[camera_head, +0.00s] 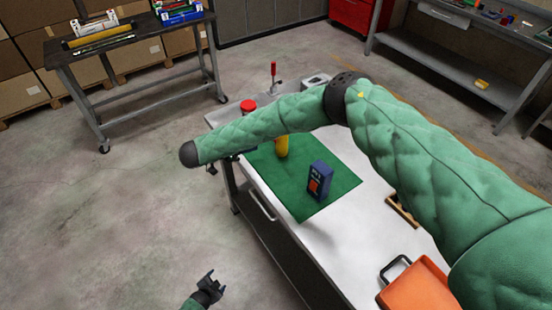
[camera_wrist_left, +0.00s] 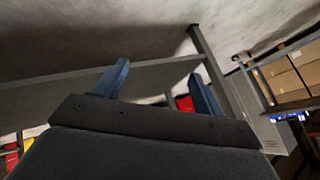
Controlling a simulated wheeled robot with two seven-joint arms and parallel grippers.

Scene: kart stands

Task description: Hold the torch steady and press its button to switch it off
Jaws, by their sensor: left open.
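A yellow upright cylinder (camera_head: 282,147), which looks like the torch, stands on the green mat (camera_head: 338,190). Its upper part is hidden behind my right forearm, and its button does not show. My left gripper (camera_head: 209,279) is open and empty, low in the head view, out over the floor and well apart from the table. Its two blue fingers (camera_wrist_left: 160,85) stand apart in the left wrist view with nothing between them. My right arm crosses above the mat. A small dark part shows under its far end, but I cannot tell the state of the right gripper.
A dark blue box with an orange face (camera_head: 320,181) stands on the mat. A red-topped object (camera_head: 248,105) is behind my forearm. An orange case (camera_head: 418,288) lies at the near right. A wheeled bench (camera_head: 130,38) stands back left. Floor on the left is clear.

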